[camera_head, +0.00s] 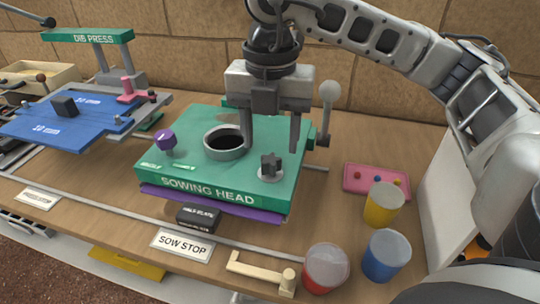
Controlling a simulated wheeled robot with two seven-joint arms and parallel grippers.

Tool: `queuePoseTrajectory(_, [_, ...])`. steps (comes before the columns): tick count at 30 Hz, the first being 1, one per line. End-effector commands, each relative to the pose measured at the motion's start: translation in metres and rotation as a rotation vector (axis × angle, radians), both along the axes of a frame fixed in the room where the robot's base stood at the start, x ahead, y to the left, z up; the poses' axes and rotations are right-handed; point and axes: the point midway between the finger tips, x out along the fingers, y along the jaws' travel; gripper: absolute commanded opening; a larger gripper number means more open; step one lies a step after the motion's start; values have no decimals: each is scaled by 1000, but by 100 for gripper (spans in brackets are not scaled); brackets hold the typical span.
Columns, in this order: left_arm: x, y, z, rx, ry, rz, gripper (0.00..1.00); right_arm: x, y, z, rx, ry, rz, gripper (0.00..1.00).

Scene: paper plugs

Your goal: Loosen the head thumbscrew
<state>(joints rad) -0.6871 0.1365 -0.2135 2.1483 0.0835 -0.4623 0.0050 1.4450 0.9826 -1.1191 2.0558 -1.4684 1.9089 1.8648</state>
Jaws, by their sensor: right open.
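The green sowing head (190,178) is a block on the bench with its label on the front face. A dark lobed knob on a pale round base, which looks like the head thumbscrew (270,166), stands at its front right. My right gripper (271,147) points down over the head with its fingers apart and nothing between them. Its fingertips appear just behind and above the knob; I cannot tell the exact gap. A purple knob (164,140) stands at the head's left, and a grey-rimmed round opening (224,142) is behind the thumbscrew. My left gripper is out of view.
A grey ball-topped lever (328,95) stands at the head's right. Red (326,268), blue (386,256) and yellow (383,205) cups and a pink tray (375,180) are at right. The dib press (88,36) and blue plate (62,122) are at left.

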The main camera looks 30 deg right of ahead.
Motion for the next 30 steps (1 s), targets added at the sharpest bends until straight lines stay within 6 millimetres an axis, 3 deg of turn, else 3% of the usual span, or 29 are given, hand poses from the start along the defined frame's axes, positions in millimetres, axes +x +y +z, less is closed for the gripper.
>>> queuePoseTrajectory(3, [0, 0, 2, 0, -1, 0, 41, 0, 0, 0, 0, 0, -165, 53])
queuePoseTrajectory(7, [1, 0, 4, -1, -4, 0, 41, 0, 0, 0, -1, -1, -248, 53])
queuePoseTrajectory(20, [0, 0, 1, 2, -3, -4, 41, 0, 0, -2, -1, 0, -251, 53])
queuePoseTrajectory(30, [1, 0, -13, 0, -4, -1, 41, 0, 0, -18, -1, 1, -250, 53])
